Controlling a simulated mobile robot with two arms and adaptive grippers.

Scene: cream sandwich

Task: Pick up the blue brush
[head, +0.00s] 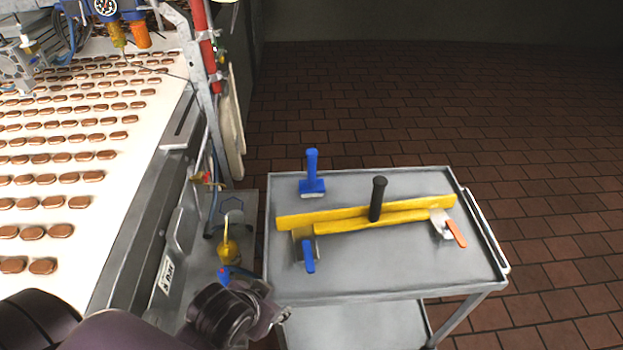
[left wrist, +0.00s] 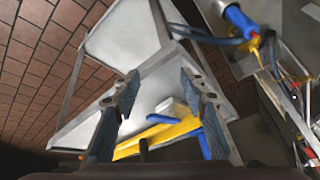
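The blue brush (head: 312,186) stands on the cart's top with its handle up and its pale bristles down, near the back left corner. My left gripper (head: 274,316) is at the cart's front left corner, well short of the brush and apart from it. In the left wrist view the left gripper (left wrist: 163,92) has its two fingers spread with nothing held between them. A blue handle (left wrist: 213,132) shows there, partly behind the right finger; I cannot tell which blue tool it belongs to. My right gripper is not in view.
The grey cart (head: 390,275) also carries a yellow bar tool (head: 345,221) with a black handle (head: 378,198), a blue-handled scraper (head: 308,256) and an orange-handled scraper (head: 456,233). A conveyor (head: 95,215) with many biscuits runs along the left. Tiled floor lies right.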

